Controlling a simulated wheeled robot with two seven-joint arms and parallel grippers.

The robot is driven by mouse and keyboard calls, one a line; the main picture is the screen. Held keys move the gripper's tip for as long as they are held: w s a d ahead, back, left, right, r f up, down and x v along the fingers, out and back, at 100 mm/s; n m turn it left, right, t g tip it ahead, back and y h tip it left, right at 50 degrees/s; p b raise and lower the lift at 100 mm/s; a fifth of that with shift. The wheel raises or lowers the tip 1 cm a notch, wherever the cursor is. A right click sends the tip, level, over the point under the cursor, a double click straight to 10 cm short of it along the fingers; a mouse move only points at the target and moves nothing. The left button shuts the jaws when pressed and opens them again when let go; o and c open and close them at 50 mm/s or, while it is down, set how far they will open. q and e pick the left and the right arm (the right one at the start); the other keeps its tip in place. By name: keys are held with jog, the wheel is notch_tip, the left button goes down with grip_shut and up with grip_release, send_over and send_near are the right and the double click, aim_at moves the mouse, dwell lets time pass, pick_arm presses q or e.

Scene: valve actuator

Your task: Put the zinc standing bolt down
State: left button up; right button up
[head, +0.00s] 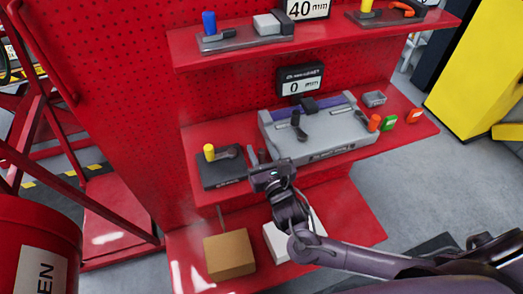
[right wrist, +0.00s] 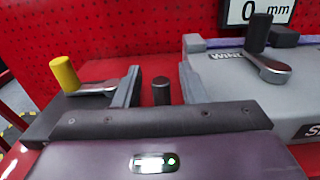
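A short dark grey upright cylinder (right wrist: 161,92), which I take to be the zinc standing bolt, shows in the right wrist view between the two fingers of my right gripper. A gap shows on each side of it, so the fingers do not visibly grip it. Its lower end is hidden behind the gripper body. My right gripper (right wrist: 161,80) is open; in the head view it (head: 258,157) is at the front of the middle red shelf (head: 225,130). The bolt is too small to make out surely in the head view. My left gripper is not in view.
A dark base with a yellow-knobbed lever (head: 220,165) stands left of my right gripper; a grey valve unit (head: 320,140) stands to its right. Orange and green pieces line the shelf's right. A cardboard box (head: 229,255) and a white box (head: 276,240) lie below.

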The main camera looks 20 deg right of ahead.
jog(key=shift+r, duration=0.15)
jog(key=shift+s, duration=0.35)
jog(key=s+b, duration=0.1)
jog(key=s, duration=1)
jog(key=shift+s+d+b, duration=0.15)
jog(key=shift+d+b, duration=0.1)
jog(key=shift+b, duration=0.05)
